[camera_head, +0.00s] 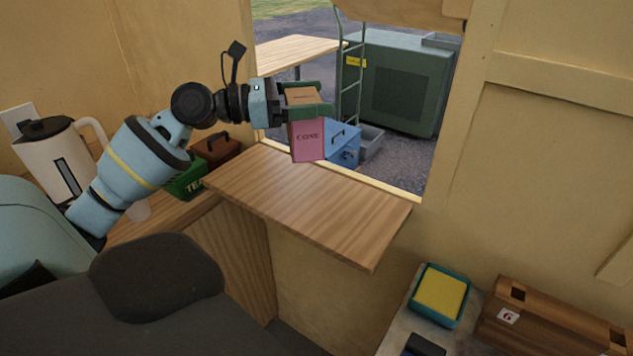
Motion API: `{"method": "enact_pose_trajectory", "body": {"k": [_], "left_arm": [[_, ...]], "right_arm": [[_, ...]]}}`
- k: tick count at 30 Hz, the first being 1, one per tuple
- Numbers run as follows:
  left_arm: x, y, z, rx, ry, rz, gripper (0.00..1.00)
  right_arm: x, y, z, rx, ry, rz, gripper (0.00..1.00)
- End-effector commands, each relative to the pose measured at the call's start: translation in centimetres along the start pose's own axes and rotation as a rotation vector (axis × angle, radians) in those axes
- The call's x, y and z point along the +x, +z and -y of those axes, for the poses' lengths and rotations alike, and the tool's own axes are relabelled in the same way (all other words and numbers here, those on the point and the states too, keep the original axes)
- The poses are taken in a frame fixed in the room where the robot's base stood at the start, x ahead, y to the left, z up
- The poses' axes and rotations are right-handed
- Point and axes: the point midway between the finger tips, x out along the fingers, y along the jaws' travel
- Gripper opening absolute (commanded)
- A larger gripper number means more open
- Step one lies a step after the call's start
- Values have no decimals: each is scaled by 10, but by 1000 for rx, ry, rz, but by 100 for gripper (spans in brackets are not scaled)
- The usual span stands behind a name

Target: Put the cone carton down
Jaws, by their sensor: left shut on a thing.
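The cone carton (308,141) is a pink box with a brown top and the word CONE on its front. My left gripper (307,110) is shut on its upper part, one green finger on the near side and one on the far side. The carton hangs upright in front of the window opening, over or near the back edge of the wooden counter shelf (320,205). I cannot tell exactly how high it is above the shelf. My right gripper is not in view.
The shelf top is bare. At its left stand a green TEA box (186,184), a brown box (218,148) and a white urn (55,160). A blue box (343,145) and green generator (400,85) are outside. A yellow sponge tray (440,293) and wooden crate (545,325) are lower right.

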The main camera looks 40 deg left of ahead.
Motion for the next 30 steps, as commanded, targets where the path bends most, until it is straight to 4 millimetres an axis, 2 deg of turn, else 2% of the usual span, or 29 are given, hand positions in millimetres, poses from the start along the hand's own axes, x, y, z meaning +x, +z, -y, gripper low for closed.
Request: {"method": "enact_pose_trajectory", "body": {"k": [5, 12, 18, 26, 30], "left_arm": [[0, -2, 0, -1, 0, 1, 53], [0, -42, 0, -7, 0, -1, 53], [0, -62, 0, -2, 0, 0, 53], [0, -68, 0, -1, 0, 1, 53], [0, -86, 0, -4, 0, 1, 53]], "right_arm": [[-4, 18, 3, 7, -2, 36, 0], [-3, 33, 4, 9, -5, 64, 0], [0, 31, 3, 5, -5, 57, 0], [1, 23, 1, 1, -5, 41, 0], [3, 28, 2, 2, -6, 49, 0]]}}
